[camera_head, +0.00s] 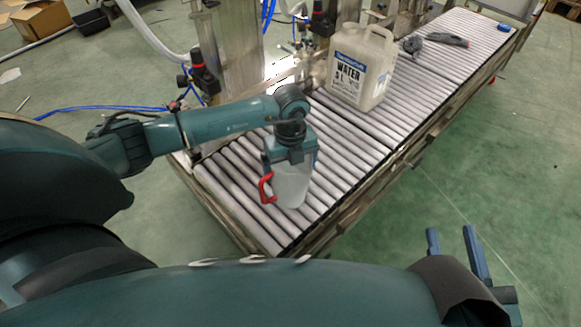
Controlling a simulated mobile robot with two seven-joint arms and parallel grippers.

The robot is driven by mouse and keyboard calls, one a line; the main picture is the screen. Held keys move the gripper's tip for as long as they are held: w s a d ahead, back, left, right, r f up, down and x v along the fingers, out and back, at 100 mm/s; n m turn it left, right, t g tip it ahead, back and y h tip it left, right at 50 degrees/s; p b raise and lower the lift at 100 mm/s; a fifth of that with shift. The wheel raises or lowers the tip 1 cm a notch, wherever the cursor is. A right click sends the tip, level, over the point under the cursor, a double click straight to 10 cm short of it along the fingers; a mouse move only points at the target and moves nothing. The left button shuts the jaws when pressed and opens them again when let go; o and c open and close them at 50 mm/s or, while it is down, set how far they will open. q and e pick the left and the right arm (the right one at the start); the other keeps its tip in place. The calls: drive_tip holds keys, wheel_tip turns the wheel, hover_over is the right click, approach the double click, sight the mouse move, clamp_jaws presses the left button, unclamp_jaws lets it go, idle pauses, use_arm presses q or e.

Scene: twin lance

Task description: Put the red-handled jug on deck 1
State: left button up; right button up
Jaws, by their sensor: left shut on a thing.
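The red-handled jug (292,188) is a clear, pale vessel with a red handle (266,188) on its left side. It is upright over the near left part of the roller deck (345,128). I cannot tell whether its base touches the rollers. My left gripper (291,158) reaches in from the left and is shut on the jug from above, hiding its top. My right gripper (455,243) is at the lower right, over the green floor, with its two fingers apart and nothing between them. No deck number is legible.
A large water canister (358,75) stands on the rollers beyond the jug. A dark grey tool (445,39) and a small blue item (504,27) lie farther along. Metal posts and hoses line the deck's back left side. Rollers right of the jug are clear.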

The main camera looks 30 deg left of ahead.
use_arm(q)
drive_tip(key=o, duration=1)
drive_tip(key=shift+f, duration=0.1)
